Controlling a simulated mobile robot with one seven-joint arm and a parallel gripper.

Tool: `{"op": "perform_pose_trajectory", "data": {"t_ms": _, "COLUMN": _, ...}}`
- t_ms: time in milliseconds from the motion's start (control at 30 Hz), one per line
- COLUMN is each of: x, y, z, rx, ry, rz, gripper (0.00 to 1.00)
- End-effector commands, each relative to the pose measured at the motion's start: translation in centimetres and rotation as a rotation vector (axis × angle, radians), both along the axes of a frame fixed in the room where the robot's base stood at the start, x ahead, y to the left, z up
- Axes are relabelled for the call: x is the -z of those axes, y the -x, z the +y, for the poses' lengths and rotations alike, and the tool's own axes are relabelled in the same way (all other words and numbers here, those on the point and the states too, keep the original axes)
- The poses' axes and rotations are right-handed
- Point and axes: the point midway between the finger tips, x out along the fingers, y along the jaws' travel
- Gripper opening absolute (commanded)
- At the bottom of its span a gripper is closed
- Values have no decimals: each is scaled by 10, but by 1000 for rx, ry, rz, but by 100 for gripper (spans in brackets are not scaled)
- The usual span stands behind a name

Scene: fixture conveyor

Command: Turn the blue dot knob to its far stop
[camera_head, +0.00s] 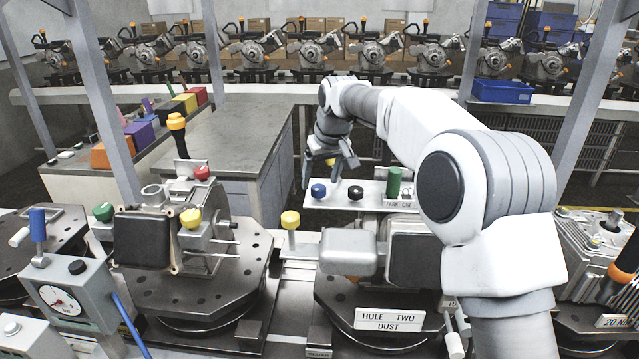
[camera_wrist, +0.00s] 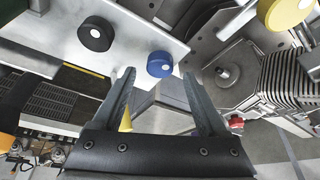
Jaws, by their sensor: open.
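The blue knob (camera_head: 318,191) sits on a white panel (camera_head: 337,200), left of a black knob (camera_head: 355,193). My gripper (camera_head: 322,176) is open and empty above the panel. In the wrist view the fingertips of my gripper (camera_wrist: 159,74) lie either side of the blue knob, which appears beyond them; contact cannot be told.
A green cylinder (camera_head: 393,182) stands on the panel right of the black knob. A yellow knob (camera_head: 290,219) on a post stands front left of the panel. A fixture with a yellow knob (camera_head: 191,217) is further left. A grey bench (camera_head: 225,140) lies behind.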

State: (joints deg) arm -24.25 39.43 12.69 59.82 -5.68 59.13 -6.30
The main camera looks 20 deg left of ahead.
Motion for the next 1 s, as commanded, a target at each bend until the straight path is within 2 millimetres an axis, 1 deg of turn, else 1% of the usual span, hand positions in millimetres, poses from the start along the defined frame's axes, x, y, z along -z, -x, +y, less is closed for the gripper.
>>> {"op": "perform_pose_trajectory", "data": {"t_ms": 33, "x": 7, "y": -2, "z": 2, "rx": 0, "ry": 1, "rz": 3, "gripper": 76}}
{"op": "perform_pose_trajectory", "data": {"t_ms": 200, "x": 21, "y": -7, "z": 5, "rx": 1, "ry": 0, "rz": 1, "gripper": 76}}
{"op": "perform_pose_trajectory", "data": {"t_ms": 533, "x": 24, "y": -8, "z": 6, "rx": 1, "ry": 0, "rz": 0, "gripper": 76}}
{"op": "perform_pose_trajectory", "data": {"t_ms": 567, "x": 24, "y": -8, "z": 6, "rx": 1, "ry": 0, "rz": 0, "gripper": 72}}
{"op": "perform_pose_trajectory", "data": {"t_ms": 600, "x": 24, "y": -8, "z": 6, "rx": 1, "ry": 0, "rz": 0, "gripper": 65}}
{"op": "perform_pose_trajectory", "data": {"t_ms": 767, "x": 24, "y": -8, "z": 6, "rx": 1, "ry": 0, "rz": 0, "gripper": 36}}
{"op": "perform_pose_trajectory", "data": {"t_ms": 900, "x": 24, "y": -8, "z": 6, "rx": 1, "ry": 0, "rz": 0, "gripper": 11}}
{"op": "perform_pose_trajectory", "data": {"t_ms": 967, "x": 24, "y": -8, "z": 6, "rx": 1, "ry": 0, "rz": 0, "gripper": 0}}
{"op": "perform_pose_trajectory", "data": {"t_ms": 1000, "x": 24, "y": -8, "z": 6, "rx": 1, "ry": 0, "rz": 0, "gripper": 0}}
